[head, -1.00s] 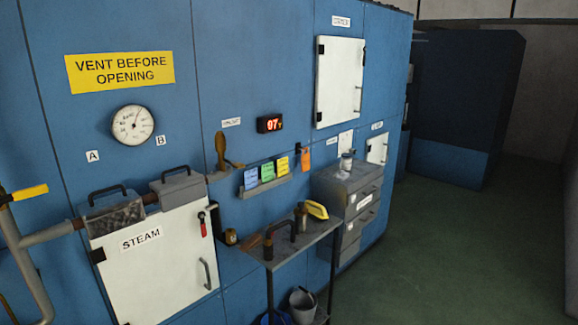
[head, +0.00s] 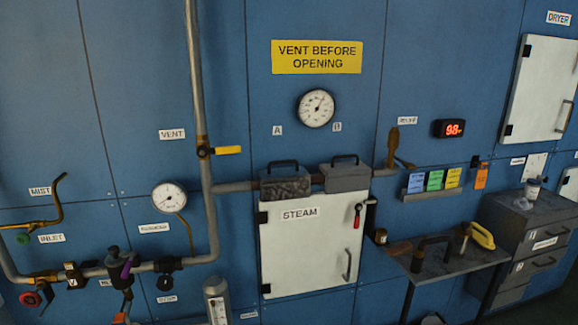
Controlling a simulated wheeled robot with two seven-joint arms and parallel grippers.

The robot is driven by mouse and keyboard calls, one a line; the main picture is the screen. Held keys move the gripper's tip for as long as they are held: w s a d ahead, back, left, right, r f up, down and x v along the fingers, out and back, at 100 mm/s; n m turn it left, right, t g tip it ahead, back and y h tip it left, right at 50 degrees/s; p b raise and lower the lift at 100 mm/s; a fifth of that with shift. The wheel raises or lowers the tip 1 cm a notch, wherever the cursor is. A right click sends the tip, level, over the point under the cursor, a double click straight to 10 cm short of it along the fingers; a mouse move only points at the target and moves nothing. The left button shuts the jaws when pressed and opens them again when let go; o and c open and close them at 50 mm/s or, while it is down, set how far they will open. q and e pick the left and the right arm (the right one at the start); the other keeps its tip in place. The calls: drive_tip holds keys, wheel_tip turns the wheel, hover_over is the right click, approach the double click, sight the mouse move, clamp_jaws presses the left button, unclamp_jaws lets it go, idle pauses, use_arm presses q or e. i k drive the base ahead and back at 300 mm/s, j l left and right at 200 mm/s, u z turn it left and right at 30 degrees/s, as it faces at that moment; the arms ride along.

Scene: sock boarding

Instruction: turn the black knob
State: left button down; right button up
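A dark regulator-like fitting with a black knob-shaped top (head: 113,255) sits on the lower pipe at the left in the head view. A purple strip hangs on its right side. A second small black fitting (head: 165,266) sits on the same pipe just to its right. I cannot tell for sure which one is the black knob. Neither of my grippers shows in the view.
A red round handle (head: 30,298) and a green one (head: 23,238) are at far left. A yellow-handled vent valve (head: 228,150) is on the upright pipe. The white steam door (head: 310,250) is shut. A shelf (head: 455,270) juts out at right.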

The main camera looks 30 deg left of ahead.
sight(164, 283)
drive_tip(key=u, duration=2.3)
